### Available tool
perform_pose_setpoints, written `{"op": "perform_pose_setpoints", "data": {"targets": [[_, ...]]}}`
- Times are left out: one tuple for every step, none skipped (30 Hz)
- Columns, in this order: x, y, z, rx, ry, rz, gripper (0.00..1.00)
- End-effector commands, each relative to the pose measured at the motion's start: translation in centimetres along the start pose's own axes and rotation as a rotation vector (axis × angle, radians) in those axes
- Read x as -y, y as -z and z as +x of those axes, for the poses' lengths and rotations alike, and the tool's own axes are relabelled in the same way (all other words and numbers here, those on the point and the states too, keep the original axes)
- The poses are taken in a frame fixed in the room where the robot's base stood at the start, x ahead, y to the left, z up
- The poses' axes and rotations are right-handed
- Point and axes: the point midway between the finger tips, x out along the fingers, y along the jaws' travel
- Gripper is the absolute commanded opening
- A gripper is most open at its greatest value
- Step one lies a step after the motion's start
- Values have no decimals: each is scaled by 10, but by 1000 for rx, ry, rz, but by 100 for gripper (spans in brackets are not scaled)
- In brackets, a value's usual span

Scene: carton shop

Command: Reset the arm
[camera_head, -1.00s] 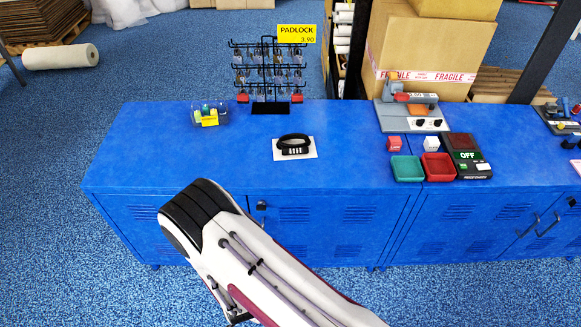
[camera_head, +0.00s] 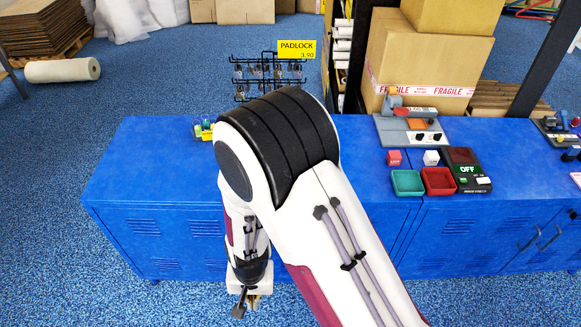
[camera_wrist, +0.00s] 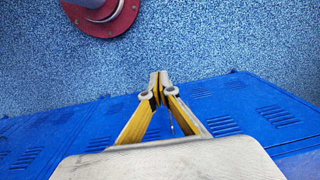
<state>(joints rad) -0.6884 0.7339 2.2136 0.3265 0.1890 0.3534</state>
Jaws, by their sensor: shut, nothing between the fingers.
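My gripper (camera_head: 252,302) hangs low in front of the blue cabinets, below the raised elbow of my arm; it shows small and partly hidden by my wrist in the head view. In the wrist view, my gripper (camera_wrist: 160,82) has its yellow fingers meeting at the tips with nothing between them. Beyond the tips lie the blue cabinets and speckled blue carpet. My arm's elbow covers the middle of the cabinet top in the head view.
The blue cabinet top (camera_head: 150,165) is bare at left. A padlock rack (camera_head: 270,72) is partly hidden behind my elbow. Green tray (camera_head: 407,183), red tray (camera_head: 438,181) and an OFF panel (camera_head: 467,170) stand right. Large cartons (camera_head: 428,60) are behind. Carpet (camera_wrist: 220,50) is open.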

Motion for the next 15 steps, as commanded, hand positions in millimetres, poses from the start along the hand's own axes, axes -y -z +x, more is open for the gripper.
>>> {"op": "perform_pose_setpoints", "data": {"targets": [[-3, 0, -12, 5, 4, -15, 0], [-5, 0, -18, 9, 5, -26, 0], [-7, 0, -26, 15, 6, -38, 0], [-10, -1, -32, 20, 7, -48, 0], [-12, -1, -38, 23, 8, -58, 0], [-15, -2, -46, 29, 8, -71, 0], [-17, -3, -52, 31, 9, -81, 0], [-20, -4, -58, 36, 9, -90, 0], [-23, -4, -66, 39, 10, -100, 0], [-25, -5, -72, 42, 11, -110, 0], [-28, -6, -78, 44, 11, -120, 0], [-31, -7, -85, 47, 12, -130, 0], [-34, -8, -91, 49, 12, -137, 0], [-37, -9, -96, 51, 13, -146, 0], [-40, -10, -104, 53, 13, -156, 0]]}}
